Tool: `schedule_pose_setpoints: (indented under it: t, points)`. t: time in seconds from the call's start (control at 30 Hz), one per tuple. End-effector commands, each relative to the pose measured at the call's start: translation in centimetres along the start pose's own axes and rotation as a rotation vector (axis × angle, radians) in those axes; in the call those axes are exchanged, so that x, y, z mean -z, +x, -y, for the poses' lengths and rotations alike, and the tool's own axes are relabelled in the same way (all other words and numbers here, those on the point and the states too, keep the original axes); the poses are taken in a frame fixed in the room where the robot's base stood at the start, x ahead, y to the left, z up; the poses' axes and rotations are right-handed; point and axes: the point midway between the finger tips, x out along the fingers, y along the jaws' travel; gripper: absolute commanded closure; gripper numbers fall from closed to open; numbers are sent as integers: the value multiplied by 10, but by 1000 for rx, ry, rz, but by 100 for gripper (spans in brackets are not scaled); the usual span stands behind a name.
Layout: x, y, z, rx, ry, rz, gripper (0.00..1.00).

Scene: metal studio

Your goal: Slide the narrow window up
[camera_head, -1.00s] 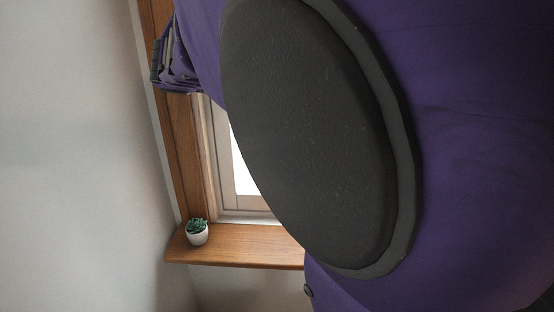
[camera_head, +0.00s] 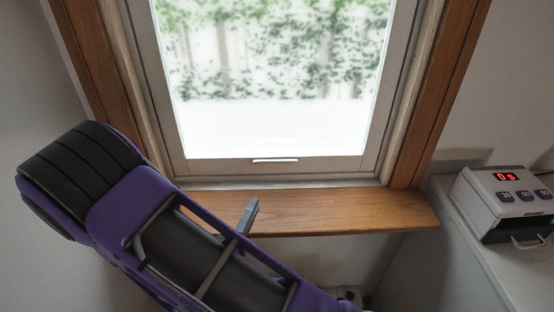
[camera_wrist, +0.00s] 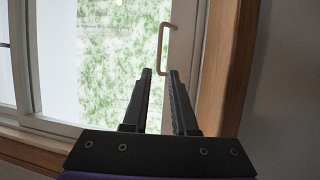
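In the head view the window (camera_head: 270,128) has a pale frame and a bright pane with blurred greenery behind. A small pale handle (camera_head: 275,160) sits at the middle of its bottom rail. The wrist view shows a pane with a C-shaped handle (camera_wrist: 163,48) upright on a pale rail; I cannot tell if it is the same handle. My gripper (camera_wrist: 160,72) is open in the wrist view, with two dark fingers apart and nothing between them. The fingertips appear just below this handle; contact cannot be told. In the head view my gripper cannot be made out clearly.
A wooden sill (camera_head: 350,215) juts out below the window, with wooden trim (camera_head: 446,95) at the sides. A grey box with a red display (camera_head: 505,200) stands at the right on a pale surface. My arm fills the lower left of the head view.

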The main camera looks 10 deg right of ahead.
Motion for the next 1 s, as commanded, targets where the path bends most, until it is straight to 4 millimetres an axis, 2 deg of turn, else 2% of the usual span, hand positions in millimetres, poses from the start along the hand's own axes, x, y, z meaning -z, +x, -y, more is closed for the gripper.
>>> schedule_pose_setpoints:
  t: [0.4, 0.6, 0.8, 1.0]
  points:
    - [-1, 91, -1, -3, 1, 6, 74]
    - [-1, 130, -1, -3, 0, 5, 74]
    - [-1, 152, -1, -2, 0, 4, 74]
    - [0, 158, -1, -2, -1, 2, 74]
